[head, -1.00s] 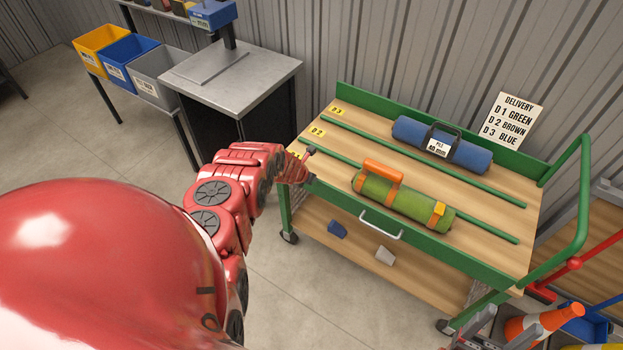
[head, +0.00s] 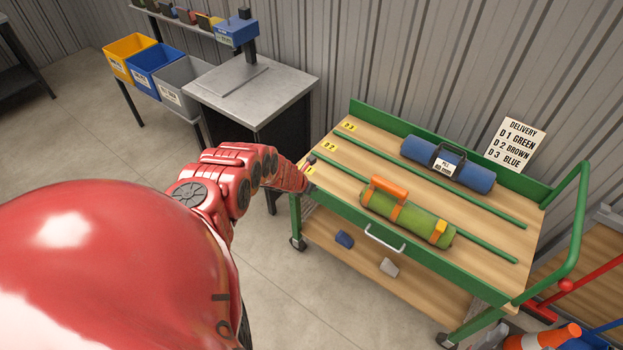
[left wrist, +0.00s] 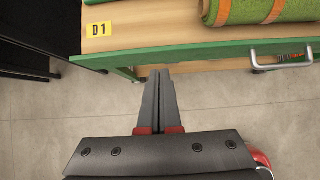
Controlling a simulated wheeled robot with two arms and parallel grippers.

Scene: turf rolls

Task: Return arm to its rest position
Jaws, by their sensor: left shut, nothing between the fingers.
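My left arm reaches in from the left in the head view. Its gripper (head: 310,162) is at the left end of the green-framed trolley (head: 480,290), by the D1 label. In the left wrist view the gripper (left wrist: 160,73) is shut and empty, its fingers pointing toward the trolley's front edge below the D1 label (left wrist: 99,29). A green roll with orange straps and handle (head: 412,217) lies in the front lane. A blue roll (head: 474,176) with a dark handle and white label lies in the back lane. My right gripper is not in view.
The middle lane at D2 (head: 329,146) is empty. A delivery sign (head: 516,144) stands behind the trolley. A grey-topped cabinet (head: 262,92) and yellow, blue and grey bins (head: 131,57) are at the back left. An orange cone (head: 545,338) is at the lower right.

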